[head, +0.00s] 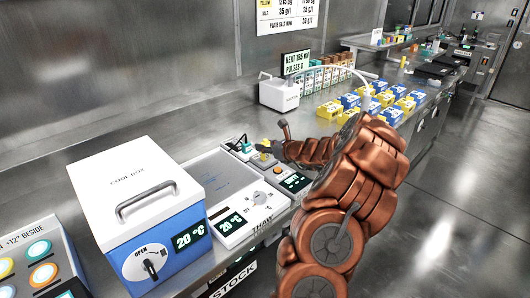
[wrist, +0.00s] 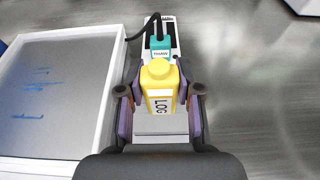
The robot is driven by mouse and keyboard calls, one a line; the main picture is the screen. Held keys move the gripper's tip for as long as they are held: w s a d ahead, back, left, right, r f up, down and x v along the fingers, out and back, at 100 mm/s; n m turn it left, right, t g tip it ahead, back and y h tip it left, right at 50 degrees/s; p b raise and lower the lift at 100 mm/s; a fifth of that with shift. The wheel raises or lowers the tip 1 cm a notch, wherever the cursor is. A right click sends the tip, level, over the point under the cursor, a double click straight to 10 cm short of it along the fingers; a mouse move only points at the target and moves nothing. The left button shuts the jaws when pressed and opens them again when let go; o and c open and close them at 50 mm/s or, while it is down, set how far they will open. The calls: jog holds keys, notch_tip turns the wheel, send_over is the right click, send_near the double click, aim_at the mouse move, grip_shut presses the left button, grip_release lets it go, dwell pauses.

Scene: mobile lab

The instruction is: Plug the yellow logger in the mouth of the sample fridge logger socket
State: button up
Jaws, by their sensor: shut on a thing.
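The yellow logger (wrist: 159,78), with a white label reading LOG, sits between the fingers of my gripper (wrist: 160,92) in the wrist view. The gripper is shut on it. In the head view the logger (head: 265,144) shows as a small yellow spot at the tip of my gripper (head: 272,149), over the bench beside the thaw unit. I cannot make out the sample fridge logger socket; whether the logger touches anything below is unclear.
The thaw unit (head: 245,201) lies left of the gripper, its grey plate (wrist: 55,90) beside it in the wrist view. A blue and white cool box (head: 165,236) stands nearer. Beyond the gripper are a white handled box (head: 279,96) and several yellow and blue cartons (head: 350,101).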

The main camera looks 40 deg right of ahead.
aim_at(265, 140)
grip_shut()
jog(key=shift+r, duration=0.1)
jog(key=shift+r, duration=0.6)
notch_tip(265, 140, up, 2)
jog(key=shift+r, duration=0.15)
jog(key=s+a+r+b, duration=0.1)
jog(key=s+a+b, duration=0.1)
jog(key=s+a, duration=0.8)
jog(key=v, duration=0.2)
jog(key=shift+s+b, duration=0.35)
jog(key=shift+s, duration=0.05)
jog(key=shift+f, duration=0.15)
